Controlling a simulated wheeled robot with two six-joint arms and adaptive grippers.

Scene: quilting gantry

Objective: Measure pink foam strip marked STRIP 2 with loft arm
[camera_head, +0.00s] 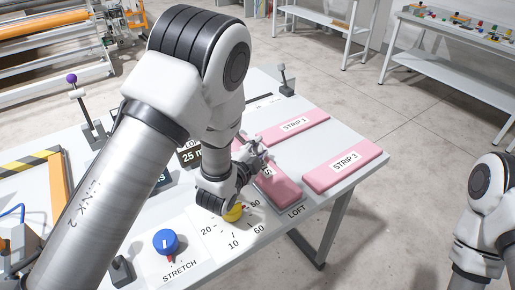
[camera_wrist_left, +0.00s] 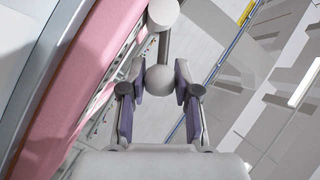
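The pink strip (camera_head: 281,190) in the LOFT area lies partly behind my left gripper; only an "S" of its label shows, so its number is hidden. My left gripper (camera_head: 254,156) is over its far left end. In the left wrist view, the purple finger pads sit on either side of a grey ball (camera_wrist_left: 160,79), apparently the loft arm's knob, and seem to touch it. A rod runs from the ball to a pale cylinder (camera_wrist_left: 163,13). Pink foam (camera_wrist_left: 72,88) fills the left of that view. My right gripper is out of view.
STRIP 1 (camera_head: 298,126) and STRIP 3 (camera_head: 343,168) lie on the table's right side. A yellow dial knob (camera_head: 234,213), a blue STRETCH knob (camera_head: 165,242) and a purple-topped lever (camera_head: 84,105) stand nearby. A display (camera_head: 190,156) reading "25 m" is partly covered by my arm.

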